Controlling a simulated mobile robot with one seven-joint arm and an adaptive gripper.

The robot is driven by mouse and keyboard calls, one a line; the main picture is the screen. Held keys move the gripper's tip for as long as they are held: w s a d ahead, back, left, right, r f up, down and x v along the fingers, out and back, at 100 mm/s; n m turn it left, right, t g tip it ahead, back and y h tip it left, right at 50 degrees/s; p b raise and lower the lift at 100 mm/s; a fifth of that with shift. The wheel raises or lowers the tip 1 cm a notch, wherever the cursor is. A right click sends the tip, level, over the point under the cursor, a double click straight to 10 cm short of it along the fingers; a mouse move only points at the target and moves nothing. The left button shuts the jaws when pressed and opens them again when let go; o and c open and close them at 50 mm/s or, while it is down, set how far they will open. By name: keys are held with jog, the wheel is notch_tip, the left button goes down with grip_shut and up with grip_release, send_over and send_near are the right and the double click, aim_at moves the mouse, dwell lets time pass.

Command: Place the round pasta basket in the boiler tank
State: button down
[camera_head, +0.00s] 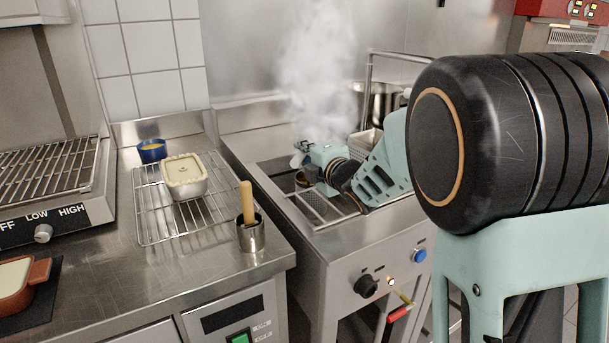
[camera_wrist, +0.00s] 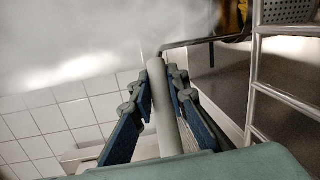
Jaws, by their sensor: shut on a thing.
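My gripper (camera_head: 304,160) is over the steaming boiler tank (camera_head: 335,238), at its left side. In the wrist view its fingers (camera_wrist: 160,95) are closed around a pale grey cylindrical handle (camera_wrist: 165,115). A thin dark rod (camera_wrist: 205,42) runs from the handle's end toward a dark, partly cropped shape with yellow (camera_wrist: 238,14), which seems to be the round pasta basket. In the head view a dark round form (camera_head: 302,179) shows below my gripper at the tank opening. Whether it sits in the water or hangs above it, I cannot tell.
A steel rail frame (camera_head: 369,85) rises behind my arm. On the left counter are a wire rack (camera_head: 150,225) with a square container (camera_head: 185,178), a blue bowl (camera_head: 152,151) and a steel cup (camera_head: 251,236).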

jog(key=shift+f+b, duration=0.45)
jog(key=shift+f, duration=1.25)
jog(key=shift+f, duration=0.2)
jog(key=c, duration=1.9)
grip_release()
jog(key=p+v, duration=0.1)
jog(key=v, duration=1.1)
jog(key=shift+d+r, duration=0.1)
jog(key=shift+r, duration=0.05)
